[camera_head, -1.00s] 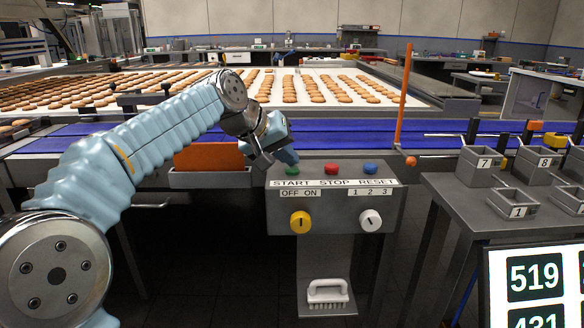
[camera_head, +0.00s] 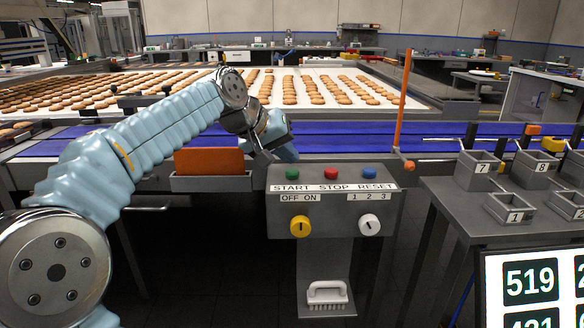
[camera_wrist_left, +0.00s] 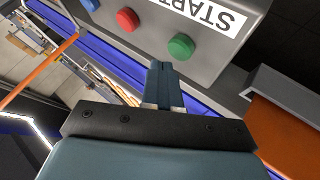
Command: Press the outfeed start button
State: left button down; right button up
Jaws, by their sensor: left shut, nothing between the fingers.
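The grey control box (camera_head: 330,212) stands in front of the conveyor. Its green button (camera_head: 292,174) is above the START label, with a red button (camera_head: 331,173) above STOP and a blue button (camera_head: 369,172) above RESET. My left gripper (camera_head: 288,154) is shut and empty, just behind and above the green button in the head view. In the left wrist view the shut fingers (camera_wrist_left: 161,80) are beside the green button (camera_wrist_left: 181,46), with a visible gap in the picture. The red button (camera_wrist_left: 127,19) shows there too. My right gripper is not in view.
Below the buttons are a yellow knob (camera_head: 300,226) and a white knob (camera_head: 370,224). An orange post (camera_head: 403,100) rises at the box's right. An orange panel in a grey holder (camera_head: 210,183) is at the left. Numbered bins (camera_head: 478,170) stand on the right table.

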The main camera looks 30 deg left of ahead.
aim_at(288, 172)
pick_arm(q)
notch_tip(288, 172, up, 2)
jog(key=shift+r+p, duration=0.2)
jog(key=shift+p, duration=0.85)
jog(key=shift+r, duration=1.3)
